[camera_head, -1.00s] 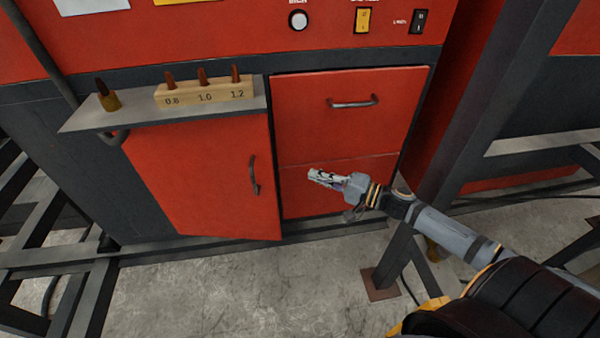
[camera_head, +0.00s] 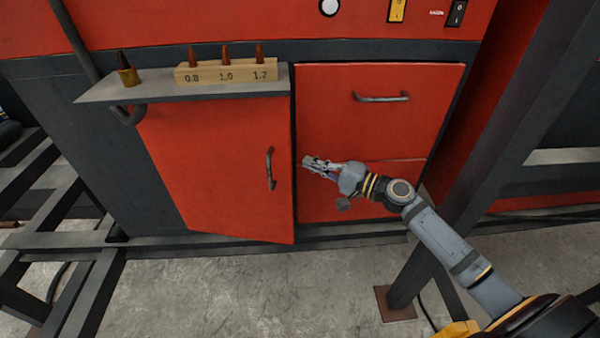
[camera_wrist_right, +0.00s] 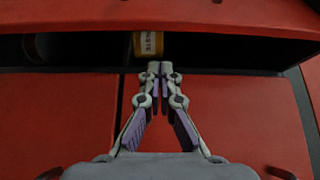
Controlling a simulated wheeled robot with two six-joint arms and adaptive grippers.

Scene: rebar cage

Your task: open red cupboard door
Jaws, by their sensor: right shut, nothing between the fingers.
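The red cupboard door (camera_head: 215,165) is the left panel of the cabinet in the head view. Its lower right corner stands out from the cabinet front, so it looks slightly ajar. Its dark vertical handle (camera_head: 270,168) is near its right edge. My right gripper (camera_head: 306,161) is shut and empty, to the right of the handle and apart from it, in front of the right-hand panels. In the right wrist view its fingertips (camera_wrist_right: 160,68) meet, pointing at the cabinet. My left gripper is not in view.
A shelf (camera_head: 110,95) with a wooden block (camera_head: 228,73) of copper tips juts out above the door. A red drawer (camera_head: 375,125) with a horizontal handle is on the right. A dark steel post (camera_head: 490,140) stands near my right arm. The concrete floor (camera_head: 240,290) in front is clear.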

